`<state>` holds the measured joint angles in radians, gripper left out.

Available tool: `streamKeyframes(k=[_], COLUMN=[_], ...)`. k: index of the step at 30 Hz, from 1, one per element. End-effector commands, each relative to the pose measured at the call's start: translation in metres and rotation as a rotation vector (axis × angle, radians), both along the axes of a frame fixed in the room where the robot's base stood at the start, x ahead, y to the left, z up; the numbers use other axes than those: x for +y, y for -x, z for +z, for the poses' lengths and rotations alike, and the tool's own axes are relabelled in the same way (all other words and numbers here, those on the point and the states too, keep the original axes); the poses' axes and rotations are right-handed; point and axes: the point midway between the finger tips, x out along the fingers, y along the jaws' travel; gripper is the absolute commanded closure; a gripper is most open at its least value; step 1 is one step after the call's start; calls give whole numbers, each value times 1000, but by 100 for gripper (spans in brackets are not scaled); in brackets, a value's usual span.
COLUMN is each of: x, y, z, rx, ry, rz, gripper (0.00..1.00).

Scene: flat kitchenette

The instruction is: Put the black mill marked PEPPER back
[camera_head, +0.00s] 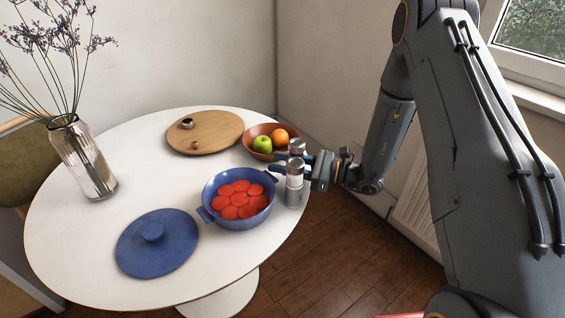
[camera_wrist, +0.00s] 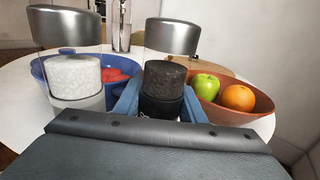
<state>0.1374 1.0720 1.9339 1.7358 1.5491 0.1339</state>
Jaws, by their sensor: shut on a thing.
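The black mill (camera_wrist: 162,80) has a silver cap, dark contents and a black lower band with a bit of white marking, mostly hidden. My gripper (camera_wrist: 162,104) is shut on it, one blue finger on each side. In the head view its silver cap (camera_head: 297,146) rises above the fingers of my gripper (camera_head: 288,165), by the table's right edge. Whether its base touches the table is hidden. A second mill (camera_wrist: 73,75) with white contents stands just left of it in the wrist view; in the head view this mill (camera_head: 294,190) is nearer, beside the pot.
A blue pot (camera_head: 209,203) with red slices stands left of the mills, its lid (camera_head: 170,245) flat on the white table (camera_head: 85,225). A fruit bowl (camera_head: 254,143) and round wooden board (camera_head: 222,130) with two small items lie behind. A glass vase (camera_head: 85,160) stands at left.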

Motion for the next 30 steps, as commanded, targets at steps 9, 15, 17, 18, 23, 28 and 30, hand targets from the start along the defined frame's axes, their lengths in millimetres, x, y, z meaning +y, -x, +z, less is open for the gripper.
streamKeyframes(k=[9,15,17,18,23,28,30], x=[0,0,0,0,-3,-28,-42], y=[0,0,0,0,0,7,11], z=[-3,-2,-2,-2,1,0,-1], rx=[0,0,0,0,0,-1,-1], ry=[0,0,0,0,0,0,1], rz=[0,0,0,0,-1,-5,-5], gripper=[55,45,45,45,45,45,45])
